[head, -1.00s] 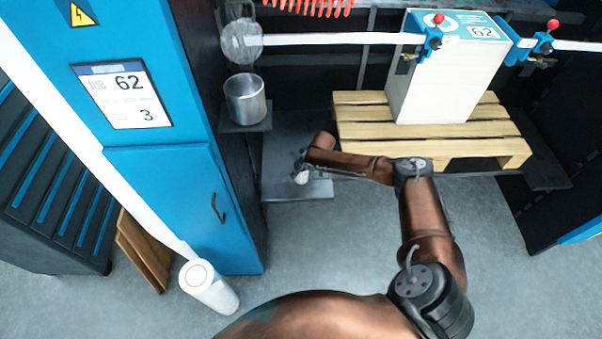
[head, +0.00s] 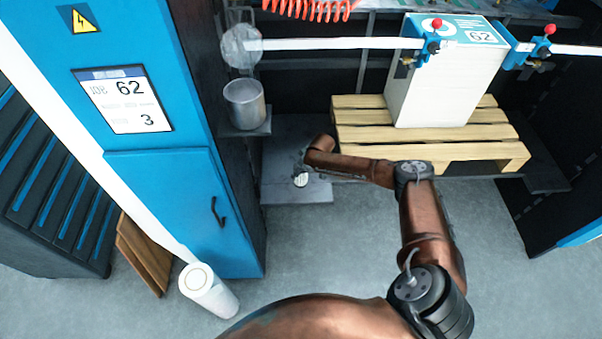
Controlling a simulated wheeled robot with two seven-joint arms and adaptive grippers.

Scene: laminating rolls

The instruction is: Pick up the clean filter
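A small whitish, ribbed piece (head: 300,180), perhaps the clean filter, shows at the grey shelf (head: 285,193) below the metal cup. My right arm comes in from the lower right and bends left, ending just above this piece. My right gripper (head: 302,166) is small, dark and mostly hidden by the arm's end. I cannot tell whether its fingers are open or shut, or whether they touch the piece. My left gripper is not in view.
A white box (head: 440,85) stands on a wooden pallet (head: 430,145).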

